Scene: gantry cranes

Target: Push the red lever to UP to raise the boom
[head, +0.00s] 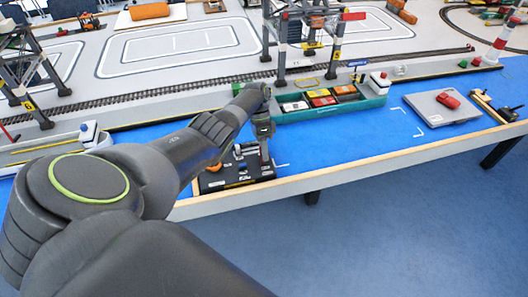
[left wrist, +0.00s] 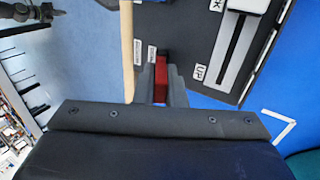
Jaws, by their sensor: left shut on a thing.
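The black control box (head: 243,172) sits at the front edge of the blue table in the head view. In the left wrist view its dark panel (left wrist: 190,40) carries a light slotted plate (left wrist: 237,50) and an UP label (left wrist: 200,73). The red lever (left wrist: 160,70) shows as a red block between the fingers of my left gripper (left wrist: 161,88), which is shut on it. In the head view my left gripper (head: 264,132) reaches down over the box, and the red lever is hidden there. My right gripper is not in view.
A teal tray (head: 330,111) with colored blocks stands just behind and right of the box. A grey plate (head: 440,107) with a red object lies farther right. Crane legs (head: 281,50) and rail track stand behind. Blue table between tray and plate is mostly clear.

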